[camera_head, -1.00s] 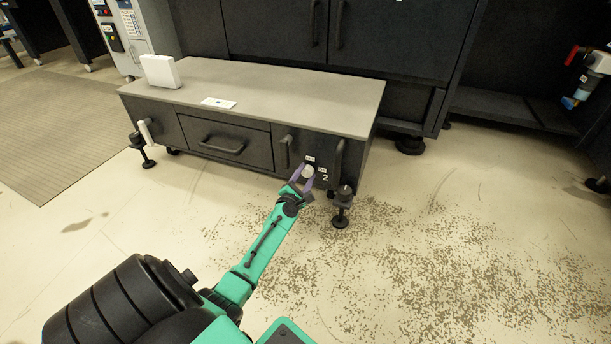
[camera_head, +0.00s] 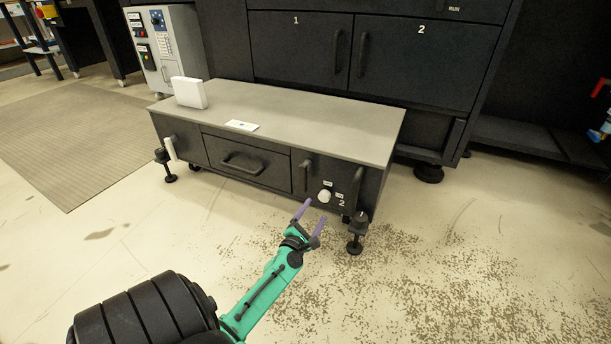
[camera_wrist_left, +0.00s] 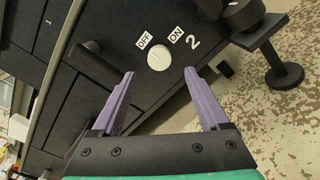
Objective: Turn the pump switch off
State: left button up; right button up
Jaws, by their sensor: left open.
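The pump switch is a round white knob (camera_head: 324,196) on the right front of the low dark cabinet (camera_head: 340,172). In the left wrist view the knob (camera_wrist_left: 158,57) sits below an OFF label (camera_wrist_left: 145,40) and an ON label (camera_wrist_left: 176,34), with a 2 (camera_wrist_left: 192,42) beside them. A faint mark on its face is too small to read surely. My left gripper (camera_head: 312,214) is open and empty, in front of the knob and apart from it. In the left wrist view its purple fingertips (camera_wrist_left: 159,73) stand either side of the knob's line. My right gripper is not in view.
Dark handles (camera_head: 356,186) stick out beside the knob, and a levelling foot (camera_head: 357,232) stands at the cabinet's right corner. The floor in front is clear but speckled.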

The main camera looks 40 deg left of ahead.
pick_arm(q)
jog(key=v, duration=0.7)
jog(key=shift+s+d+p, duration=0.15)
jog(key=shift+s+p, duration=0.15)
jog(key=shift+p, duration=0.05)
